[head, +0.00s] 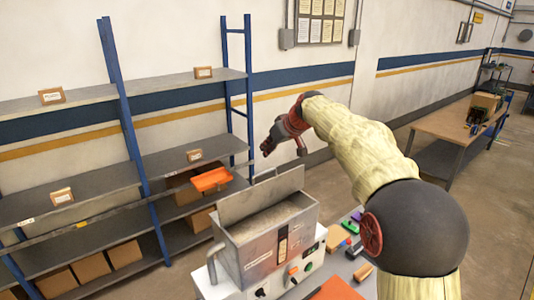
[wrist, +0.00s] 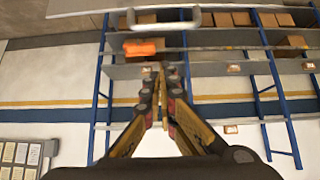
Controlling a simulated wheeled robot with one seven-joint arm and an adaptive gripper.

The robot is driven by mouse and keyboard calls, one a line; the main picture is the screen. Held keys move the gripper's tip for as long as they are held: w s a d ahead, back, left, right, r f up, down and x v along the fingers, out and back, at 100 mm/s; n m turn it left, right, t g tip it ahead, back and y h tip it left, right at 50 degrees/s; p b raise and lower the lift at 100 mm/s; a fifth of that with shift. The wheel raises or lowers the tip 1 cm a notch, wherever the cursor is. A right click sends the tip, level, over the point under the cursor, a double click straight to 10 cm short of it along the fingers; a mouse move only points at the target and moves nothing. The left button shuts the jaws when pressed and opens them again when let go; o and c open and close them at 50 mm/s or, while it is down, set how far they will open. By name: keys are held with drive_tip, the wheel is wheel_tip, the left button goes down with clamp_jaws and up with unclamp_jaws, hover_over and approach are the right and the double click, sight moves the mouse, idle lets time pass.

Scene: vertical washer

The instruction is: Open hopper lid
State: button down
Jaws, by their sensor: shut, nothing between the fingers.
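A grey metal hopper (head: 268,248) sits on the white machine, with a light pipe-like handle at its left side. Its lid (head: 262,194) stands raised at the back edge, close to upright and leaning slightly, and the hopper's top is uncovered. My gripper (head: 268,149) is above and behind the raised lid, apart from it. The wrist view shows the gripper's fingers (wrist: 161,72) meeting at the tips, shut and empty. A pale handle bar (wrist: 160,20) crosses the top of the wrist view, beyond the fingertips and not held.
Blue-framed shelves (head: 135,150) with boxes and an orange bin (head: 210,180) stand behind and left. Small coloured items (head: 350,228) lie on the surface right of the machine. A wooden workbench (head: 450,122) stands far right. Open floor lies between.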

drive_tip(key=p+x, duration=0.2)
drive_tip(key=x, duration=0.6)
drive_tip(key=s+d, duration=0.1)
drive_tip(key=s+d+p, duration=0.1)
drive_tip(key=s, duration=0.1)
drive_tip(key=shift+s+f, duration=0.1)
drive_tip(key=shift+f, duration=0.25)
drive_tip(key=shift+d, duration=0.1)
drive_tip(key=shift+s+f+b, duration=0.1)
drive_tip(key=shift+b, duration=0.5)
drive_tip(key=shift+s+d+b, duration=0.2)
drive_tip(key=shift+s+b, duration=0.05)
drive_tip(key=shift+b, duration=0.8)
